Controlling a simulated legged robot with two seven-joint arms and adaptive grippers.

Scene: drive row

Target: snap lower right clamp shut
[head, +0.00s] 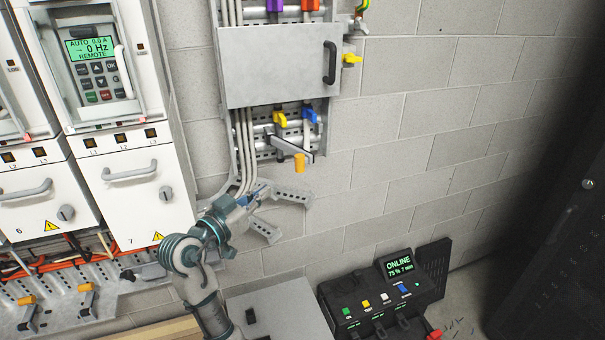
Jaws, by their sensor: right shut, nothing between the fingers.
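A grey clamp lever with an orange tip (299,163) sticks out, angled down to the right, below the grey cover on the wall rack. I take it as the lower right clamp; its lever stands away from the rail. My right gripper (259,192) is below and to the left of it, in front of the lower end of the rack, apart from the lever. It is small in the picture; its fingers look shut with nothing in them. My left gripper is not in view.
A grey cover (275,68) with a black handle lies above the clamp. Yellow (280,118) and blue (310,116) connectors sit just above it. White drive cabinets (131,172) stand left. A black ONLINE unit (375,298) stands low right. The block wall right is clear.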

